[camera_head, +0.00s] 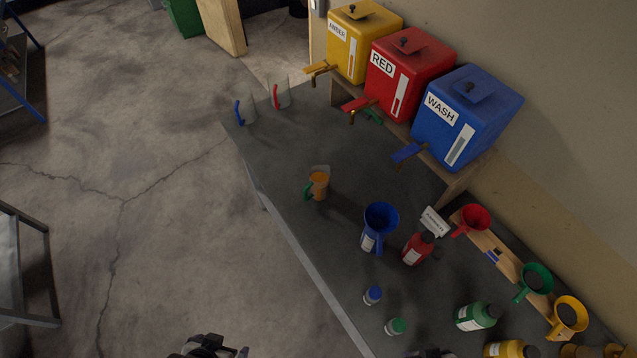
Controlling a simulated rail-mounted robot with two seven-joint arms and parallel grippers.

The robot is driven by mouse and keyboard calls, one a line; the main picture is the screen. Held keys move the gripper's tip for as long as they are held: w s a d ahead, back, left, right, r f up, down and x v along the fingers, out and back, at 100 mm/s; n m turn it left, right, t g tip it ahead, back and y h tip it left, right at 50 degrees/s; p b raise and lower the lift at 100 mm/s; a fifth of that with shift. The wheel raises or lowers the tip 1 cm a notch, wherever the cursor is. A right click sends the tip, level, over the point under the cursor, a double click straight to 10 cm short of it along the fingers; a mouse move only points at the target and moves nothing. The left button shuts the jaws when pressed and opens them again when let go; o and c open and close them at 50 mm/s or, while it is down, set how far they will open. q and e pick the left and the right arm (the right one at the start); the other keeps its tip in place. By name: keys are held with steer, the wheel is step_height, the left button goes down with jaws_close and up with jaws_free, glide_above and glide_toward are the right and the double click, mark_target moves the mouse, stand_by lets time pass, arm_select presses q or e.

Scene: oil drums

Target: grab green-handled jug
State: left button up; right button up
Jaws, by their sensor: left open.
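The green-handled jug (319,184) stands upright on the dark bench, near its left edge and about midway along. It is clear, with amber liquid inside, and its green handle is on the left side. My left gripper (208,347) is at the bottom edge of the head view, partly cut off. It is open and empty, well below and left of the jug and apart from it. A dark piece at the bottom edge (430,353) may be part of my right gripper; its jaws cannot be made out.
Jugs with blue (246,112) and red (281,95) handles stand at the bench's far end. A blue funnel (380,220) and red bottle (418,247) stand right of the green-handled jug. Yellow, red and blue drums (466,117) line the wall.

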arm_select(q)
steer(key=shift+a, duration=0.15)
steer(key=shift+c, duration=0.3)
steer(key=shift+d, duration=0.2)
steer(key=c, duration=1)
steer(key=shift+c, duration=1.3)
steer(key=shift+a, duration=0.1)
